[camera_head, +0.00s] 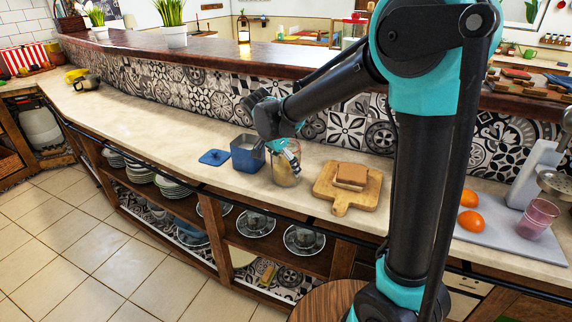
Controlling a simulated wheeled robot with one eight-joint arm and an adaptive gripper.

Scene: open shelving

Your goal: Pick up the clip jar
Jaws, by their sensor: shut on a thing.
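The clip jar (287,170) is a clear glass jar standing upright on the beige counter (215,137), between a blue container and a wooden board. My gripper (284,153) reaches down to it from the upper left and is shut on its upper part. My gripper hides the jar's top, so its lid and clip cannot be made out. The jar's base appears to be at the counter surface; I cannot tell if it is lifted.
A blue square container (246,155) and its blue lid (214,157) sit just left. A cutting board (343,196) with a brown block (351,174) lies right. Oranges (469,221) and a pink cup (538,217) are farther right. The raised bar (200,65) runs behind; open shelves hold dishes below.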

